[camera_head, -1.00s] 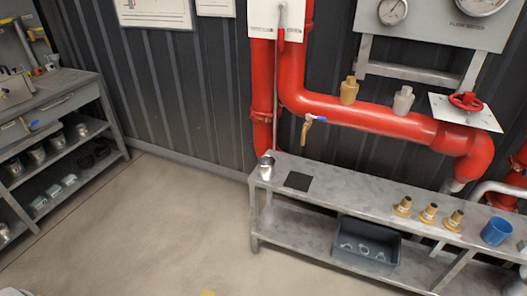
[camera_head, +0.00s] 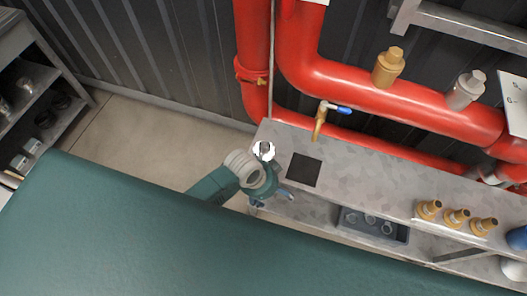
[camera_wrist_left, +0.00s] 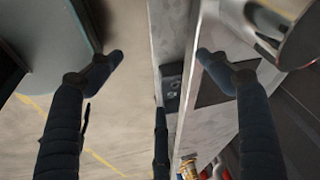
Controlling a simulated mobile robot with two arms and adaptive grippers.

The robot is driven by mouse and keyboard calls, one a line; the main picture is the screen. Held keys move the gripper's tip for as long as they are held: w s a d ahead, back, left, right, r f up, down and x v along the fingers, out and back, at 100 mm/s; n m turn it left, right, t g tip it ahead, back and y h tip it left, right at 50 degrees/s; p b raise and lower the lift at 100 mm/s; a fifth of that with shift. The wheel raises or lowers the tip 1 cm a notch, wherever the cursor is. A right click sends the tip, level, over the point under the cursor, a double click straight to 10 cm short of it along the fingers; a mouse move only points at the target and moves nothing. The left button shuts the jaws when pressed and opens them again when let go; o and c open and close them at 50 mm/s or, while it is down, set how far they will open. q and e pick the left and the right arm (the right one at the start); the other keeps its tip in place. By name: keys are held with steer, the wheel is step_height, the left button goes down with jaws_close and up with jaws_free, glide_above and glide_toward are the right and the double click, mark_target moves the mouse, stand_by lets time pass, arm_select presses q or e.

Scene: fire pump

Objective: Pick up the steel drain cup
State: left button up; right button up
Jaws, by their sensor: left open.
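The shiny cup (camera_wrist_left: 290,22) shows at the upper right there, outside the right finger and cut off by the picture edge. My right gripper is not in view.
A brass tap with a blue lever (camera_head: 321,118) hangs from the red pipe (camera_head: 350,85) above the pad. Brass fittings (camera_head: 456,218) stand farther right on the bench. A dark bin (camera_head: 375,224) sits on the lower shelf. A shelf unit (camera_head: 40,110) stands at left.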

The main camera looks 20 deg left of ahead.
arm_select(q)
steer(key=w+d+r+m, duration=0.3)
steer(key=d+r+m, duration=0.1)
steer(key=r+m, duration=0.45)
steer(key=w+a+r+m+g+y+p, duration=0.1)
steer(key=w+a+r+m+g, duration=0.1)
steer(key=w+a+m, duration=0.3)
steer(key=m+y+b, duration=0.2)
steer(key=m+b, duration=0.3)
glide_above(264, 154)
steer(key=s+d, duration=0.1)
steer(key=s, duration=0.1)
step_height(264, 154, down, 3)
steer(key=shift+r, duration=0.1)
steer(key=f+b, duration=0.3)
steer(key=s+f+b, duration=0.1)
steer(key=f+b, duration=0.1)
steer(key=shift+a+f, duration=0.1)
steer(key=shift+f, duration=0.05)
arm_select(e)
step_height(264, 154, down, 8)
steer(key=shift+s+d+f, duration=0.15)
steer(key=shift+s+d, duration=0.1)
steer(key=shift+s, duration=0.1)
arm_select(q)
steer(key=c, duration=1.3)
